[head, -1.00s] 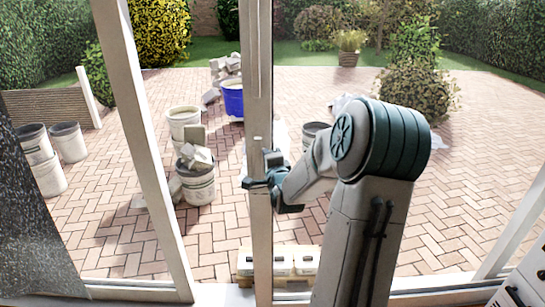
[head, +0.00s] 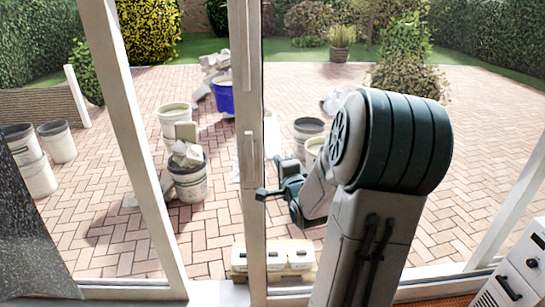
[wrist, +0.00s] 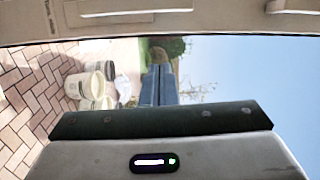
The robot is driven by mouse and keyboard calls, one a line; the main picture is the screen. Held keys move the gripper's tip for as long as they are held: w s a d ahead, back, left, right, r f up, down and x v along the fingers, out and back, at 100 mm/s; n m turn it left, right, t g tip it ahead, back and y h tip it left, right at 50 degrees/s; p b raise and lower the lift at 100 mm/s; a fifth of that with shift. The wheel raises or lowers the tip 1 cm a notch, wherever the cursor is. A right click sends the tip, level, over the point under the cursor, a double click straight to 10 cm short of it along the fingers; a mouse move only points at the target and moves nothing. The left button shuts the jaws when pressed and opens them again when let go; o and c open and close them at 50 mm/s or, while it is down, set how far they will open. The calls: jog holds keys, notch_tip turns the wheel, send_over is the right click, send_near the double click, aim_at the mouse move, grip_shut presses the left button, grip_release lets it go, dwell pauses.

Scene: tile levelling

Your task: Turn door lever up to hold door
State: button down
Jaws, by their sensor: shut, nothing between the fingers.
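The white door stile (head: 247,225) stands upright left of centre in the head view. A pale upright piece (head: 248,150) on it looks like the door lever, but its details are too small to be sure. In the wrist view, the stile (wrist: 215,25) crosses the top, with a long pale lever-like piece (wrist: 125,14) lying along it. My gripper (head: 262,193) is at the stile's right edge, below that piece. Whether the gripper touches the stile cannot be told.
Beyond the glazed frame is a brick patio (head: 110,235) with several buckets (head: 188,180) and a blue tub (head: 223,97). A pale box set (head: 275,257) sits low by the stile. A white drawer unit (head: 520,270) is at the lower right. A dark speckled panel (head: 35,245) is at left.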

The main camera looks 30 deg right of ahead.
jog(key=shift+v, duration=1.45)
jog(key=s+a+f+n+g+y, duration=0.1)
jog(key=s+a+f+n+g, duration=0.2)
jog(key=a+n+g, duration=0.55)
jog(key=s+a+n+g+y, duration=0.3)
jog(key=s+a+n+g, duration=0.2)
jog(key=s+a+n, duration=0.7)
jog(key=s+a, duration=0.3)
jog(key=s, duration=0.2)
jog(key=shift+s+a+g+y, duration=0.2)
jog(key=shift+g+y, duration=0.1)
jog(key=shift+g, duration=0.05)
